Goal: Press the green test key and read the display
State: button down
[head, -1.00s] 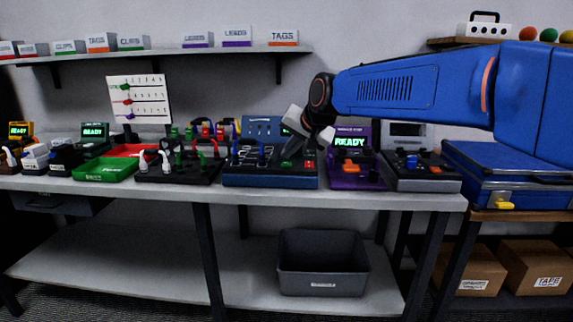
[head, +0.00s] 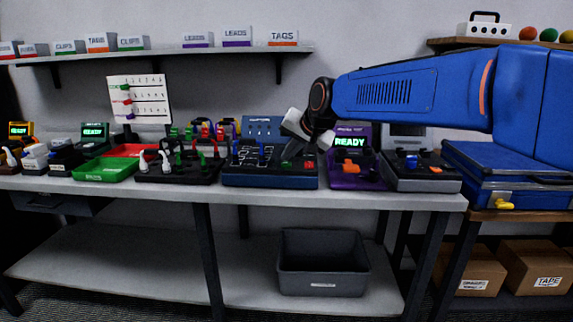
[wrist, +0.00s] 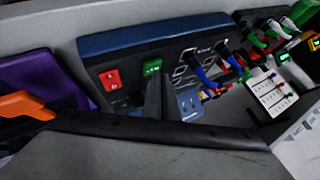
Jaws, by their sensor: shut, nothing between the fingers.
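The blue tester (head: 240,180) stands on the bench, with plugged leads on its left half. In the wrist view the green test key (wrist: 152,67) sits beside a red key (wrist: 110,80) on its dark panel. The red key also shows in the head view (head: 310,165). My gripper (head: 287,163) is shut and empty, pointing down over the tester's right half. In the wrist view its fingertips (wrist: 153,82) are right at the green key; I cannot tell if they touch it. The tester's display is not readable; my gripper covers part of its back panel.
A purple tester (head: 350,142) reading READY stands close on the right, then a grey unit (head: 425,182) and a blue case (head: 500,170). To the left are a black lead stand (head: 180,178), a green tray (head: 105,172) and a red tray (head: 135,150).

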aim_at(289, 165)
jog(key=shift+f, duration=0.35)
dwell(0.4)
jog(key=shift+r, duration=0.8)
jog(key=shift+r, duration=0.1)
jog(key=shift+r, duration=2.4)
